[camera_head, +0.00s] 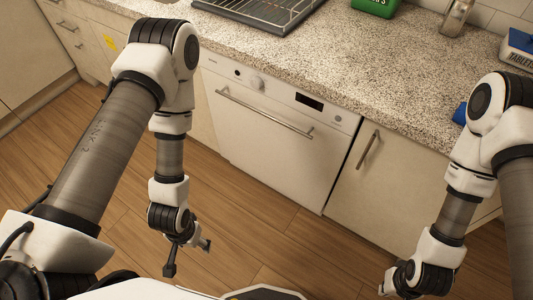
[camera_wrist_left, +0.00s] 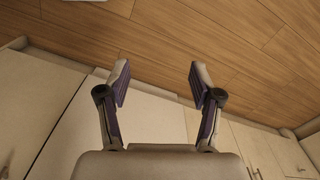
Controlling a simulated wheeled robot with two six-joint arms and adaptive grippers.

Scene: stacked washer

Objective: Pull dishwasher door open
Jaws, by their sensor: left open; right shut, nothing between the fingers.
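The white dishwasher (camera_head: 270,155) stands under the counter in the middle of the head view, and its door looks closed. Its long metal bar handle (camera_head: 263,113) runs along the door's upper part, below a control panel with a knob and a dark display. My left gripper (camera_head: 188,257) is open and empty, over the floor in front of the dishwasher and apart from the handle. Its two spread fingers also show in the left wrist view (camera_wrist_left: 160,82). My right gripper (camera_head: 386,285) is shut and empty at the bottom right, partly hidden by its wrist and away from the handle.
Cabinets flank the dishwasher, and the right one has a vertical handle (camera_head: 369,150). The speckled counter (camera_head: 330,60) above holds a dark rack (camera_head: 258,12), a green container (camera_head: 375,6) and a tablets box (camera_head: 518,48). Bare wooden floor (camera_head: 290,245) lies in front.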

